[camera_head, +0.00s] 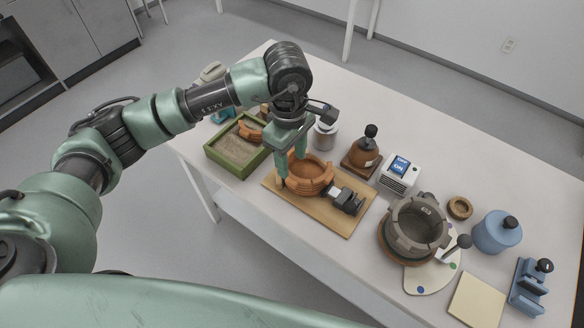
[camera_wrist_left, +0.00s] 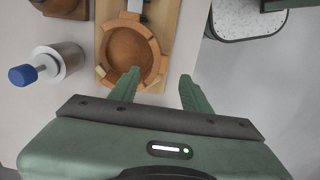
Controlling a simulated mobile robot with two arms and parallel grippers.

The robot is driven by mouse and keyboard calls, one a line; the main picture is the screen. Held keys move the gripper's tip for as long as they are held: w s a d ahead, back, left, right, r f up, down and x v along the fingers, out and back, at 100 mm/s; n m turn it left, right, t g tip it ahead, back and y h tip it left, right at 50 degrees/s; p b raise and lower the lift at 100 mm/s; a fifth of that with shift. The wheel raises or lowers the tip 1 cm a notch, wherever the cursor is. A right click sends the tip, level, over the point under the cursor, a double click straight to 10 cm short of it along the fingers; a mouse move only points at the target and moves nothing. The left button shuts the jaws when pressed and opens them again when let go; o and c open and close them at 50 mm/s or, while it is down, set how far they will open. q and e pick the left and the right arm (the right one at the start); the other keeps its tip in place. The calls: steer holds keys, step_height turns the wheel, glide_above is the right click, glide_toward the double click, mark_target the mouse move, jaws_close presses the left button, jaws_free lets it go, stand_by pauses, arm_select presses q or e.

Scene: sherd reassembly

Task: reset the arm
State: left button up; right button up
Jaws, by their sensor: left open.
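My left gripper (camera_head: 291,168) hangs at the orange clay pot (camera_head: 312,172) on the wooden board (camera_head: 335,221). Its jaws are open. In the wrist view the two green fingers (camera_wrist_left: 160,78) stand apart with nothing between them; the left fingertip overlaps the near rim of the pot (camera_wrist_left: 128,50). Whether it touches the rim I cannot tell. The pot's rim looks notched and uneven. A dark clamp (camera_head: 347,201) sits on the board beside the pot. My right gripper is not in view.
A green-edged sand tray (camera_head: 232,149) with an orange sherd (camera_head: 250,131) stands left of the board. A switch box (camera_head: 399,174) and a grey pot (camera_head: 417,226) stand to the right.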

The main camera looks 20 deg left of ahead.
arm_select(q)
steer(key=shift+r, duration=0.25)
stand_by(0.3)
